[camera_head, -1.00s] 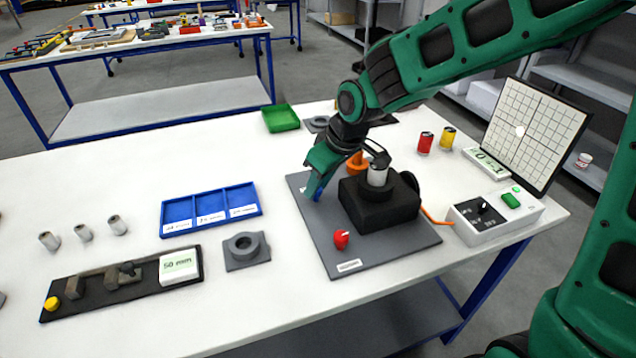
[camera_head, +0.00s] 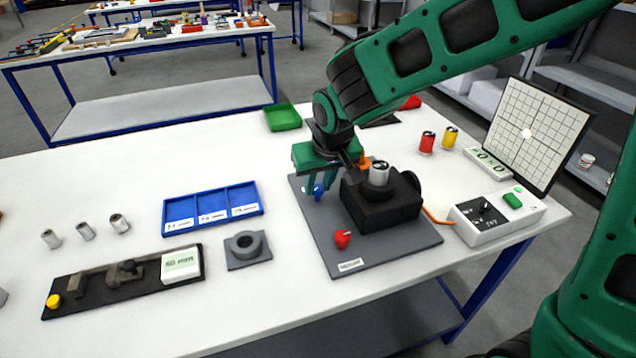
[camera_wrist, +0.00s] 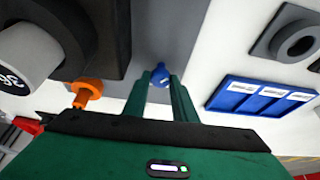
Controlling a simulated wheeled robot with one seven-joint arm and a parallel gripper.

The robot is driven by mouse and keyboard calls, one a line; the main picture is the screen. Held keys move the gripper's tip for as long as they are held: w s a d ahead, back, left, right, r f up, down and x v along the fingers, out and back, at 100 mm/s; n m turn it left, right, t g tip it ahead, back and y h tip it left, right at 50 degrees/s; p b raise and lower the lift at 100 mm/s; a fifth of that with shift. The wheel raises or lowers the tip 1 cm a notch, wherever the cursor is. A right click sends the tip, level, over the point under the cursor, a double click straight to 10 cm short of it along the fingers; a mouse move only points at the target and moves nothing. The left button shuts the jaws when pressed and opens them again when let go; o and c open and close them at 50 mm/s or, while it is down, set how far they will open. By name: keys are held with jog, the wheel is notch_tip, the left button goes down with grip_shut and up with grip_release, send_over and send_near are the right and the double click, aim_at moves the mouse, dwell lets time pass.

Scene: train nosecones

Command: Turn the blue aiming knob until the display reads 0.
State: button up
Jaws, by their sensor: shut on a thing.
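The blue aiming knob (camera_head: 318,191) stands on the grey base plate (camera_head: 345,263), left of the black block. My gripper (camera_head: 318,182) is above it with its fingers pointing down. In the wrist view the knob (camera_wrist: 161,76) sits between my two fingertips (camera_wrist: 161,80), and the gripper is shut on it. The display (camera_head: 488,161) stands in front of the grid screen (camera_head: 550,120) at the right. Its digits are small and look like zeros, but I cannot read them surely. A white dot (camera_head: 526,133) shows near the middle of the grid.
The black block (camera_head: 380,208) with a silver cylinder (camera_head: 379,172) stands close right of my gripper. An orange knob (camera_wrist: 87,90) is beside my fingers. A red knob (camera_head: 342,239) is at the plate's front. A blue tray (camera_head: 210,210) lies left, with clear table between.

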jog(key=shift+w+r, duration=0.1)
jog(key=shift+w, duration=0.05)
jog(key=o, duration=1)
jog(key=v, duration=1)
jog(key=shift+s+r, duration=0.2)
jog(key=shift+r, duration=0.05)
